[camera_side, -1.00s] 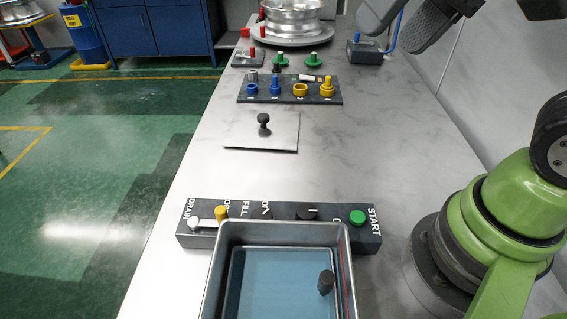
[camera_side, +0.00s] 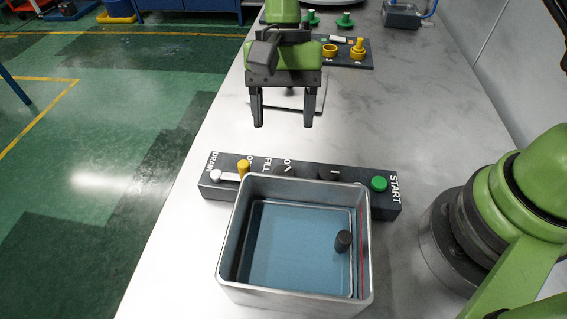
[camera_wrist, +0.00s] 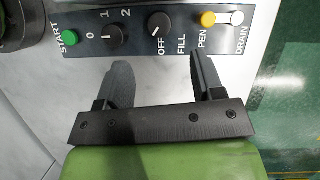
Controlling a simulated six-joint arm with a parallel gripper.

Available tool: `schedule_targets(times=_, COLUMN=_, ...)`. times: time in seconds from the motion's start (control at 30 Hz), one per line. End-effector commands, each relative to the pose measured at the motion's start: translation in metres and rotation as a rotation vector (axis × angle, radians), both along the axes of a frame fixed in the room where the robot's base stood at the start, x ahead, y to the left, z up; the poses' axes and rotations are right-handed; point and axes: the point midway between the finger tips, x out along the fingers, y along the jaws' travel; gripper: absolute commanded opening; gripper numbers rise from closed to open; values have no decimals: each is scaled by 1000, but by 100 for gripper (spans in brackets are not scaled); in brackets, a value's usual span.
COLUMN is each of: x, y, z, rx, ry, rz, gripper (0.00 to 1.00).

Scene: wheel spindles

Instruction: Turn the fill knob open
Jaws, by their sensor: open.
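The fill knob (camera_wrist: 159,23) is a round black knob with a white pointer mark, between the labels OFF and FILL in the wrist view. The pointer is toward OFF. My gripper (camera_side: 283,118) is open and empty, pointing down above and behind the panel, apart from the knob. In the wrist view my gripper's fingers (camera_wrist: 160,72) are spread, with the fill knob roughly in line with the gap between them.
A metal tray (camera_side: 228,262) of blue liquid stands in front. A parts rack (camera_side: 366,60) is behind.

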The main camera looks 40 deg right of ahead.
Motion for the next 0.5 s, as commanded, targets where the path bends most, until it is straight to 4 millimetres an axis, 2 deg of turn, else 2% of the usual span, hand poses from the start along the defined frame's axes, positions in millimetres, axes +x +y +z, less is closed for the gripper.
schedule_targets(times=0.3, x=-19, y=13, z=-52, rx=0, ry=5, rz=2, gripper=62)
schedule_targets(times=0.5, x=-26, y=19, z=-77, rx=0, ry=1, rz=1, gripper=62)
